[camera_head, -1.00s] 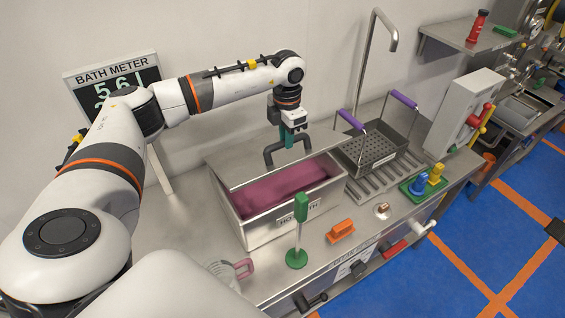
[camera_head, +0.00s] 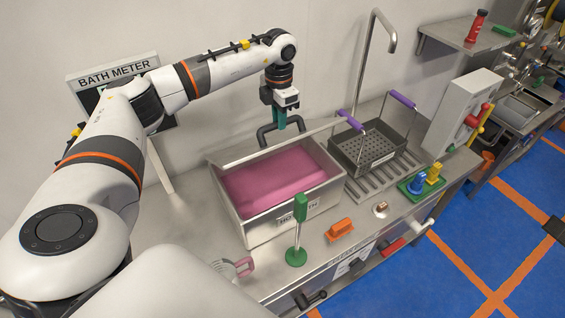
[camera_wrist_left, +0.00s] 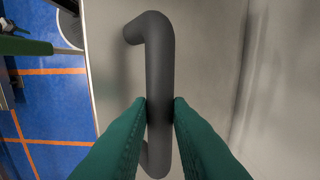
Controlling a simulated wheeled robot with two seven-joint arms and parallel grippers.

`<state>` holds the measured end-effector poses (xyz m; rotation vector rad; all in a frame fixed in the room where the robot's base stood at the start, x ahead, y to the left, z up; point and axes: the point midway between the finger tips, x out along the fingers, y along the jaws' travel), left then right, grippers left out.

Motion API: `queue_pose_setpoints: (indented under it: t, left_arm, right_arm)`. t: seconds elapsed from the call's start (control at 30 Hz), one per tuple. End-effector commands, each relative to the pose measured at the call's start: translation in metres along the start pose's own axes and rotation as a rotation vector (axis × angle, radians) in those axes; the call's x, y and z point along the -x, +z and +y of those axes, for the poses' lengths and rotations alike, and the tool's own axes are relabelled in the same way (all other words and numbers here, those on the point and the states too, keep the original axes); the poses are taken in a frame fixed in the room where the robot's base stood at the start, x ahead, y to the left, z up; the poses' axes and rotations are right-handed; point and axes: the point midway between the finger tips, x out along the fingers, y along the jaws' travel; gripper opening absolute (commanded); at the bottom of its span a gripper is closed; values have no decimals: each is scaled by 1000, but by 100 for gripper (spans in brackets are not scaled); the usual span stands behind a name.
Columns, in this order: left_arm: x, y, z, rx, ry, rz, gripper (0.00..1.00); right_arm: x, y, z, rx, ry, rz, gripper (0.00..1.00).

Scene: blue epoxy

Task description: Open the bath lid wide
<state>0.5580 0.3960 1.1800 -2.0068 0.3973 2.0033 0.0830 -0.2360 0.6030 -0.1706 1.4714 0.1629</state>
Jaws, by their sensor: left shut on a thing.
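The bath (camera_head: 262,228) is a steel box on the bench with pink liquid (camera_head: 270,183) inside. Its lid (camera_head: 238,160) is raised at the back and seen nearly edge-on, so the bath's opening shows. The dark lid handle (camera_head: 264,136) is a thick bar at the lid's edge. My left gripper (camera_head: 281,124) is shut on the handle above the back of the bath. In the left wrist view the green fingers (camera_wrist_left: 160,112) sit on both sides of the grey handle (camera_wrist_left: 160,65), with the metal lid (camera_wrist_left: 215,50) behind it. My right gripper is not in view.
A perforated basket (camera_head: 372,150) with purple handles stands right of the bath. A green post (camera_head: 299,215) and an orange block (camera_head: 340,229) stand in front. The bath meter (camera_head: 115,72) stands behind my left arm.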

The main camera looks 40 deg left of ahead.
Motion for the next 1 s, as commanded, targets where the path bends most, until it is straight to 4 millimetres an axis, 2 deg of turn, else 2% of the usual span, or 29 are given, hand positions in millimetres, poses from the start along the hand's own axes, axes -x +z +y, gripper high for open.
queue_pose_setpoints:
  t: [0.27, 0.8, 1.0]
  left_arm:
    - [0, 1, -3, 5, -4, -3, 5]
    - [27, 2, -40, 7, -4, -4, 5]
    - [30, 2, -46, 5, -4, -5, 5]
  right_arm:
    - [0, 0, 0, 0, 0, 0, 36]
    - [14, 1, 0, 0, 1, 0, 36]
    - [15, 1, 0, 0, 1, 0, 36]
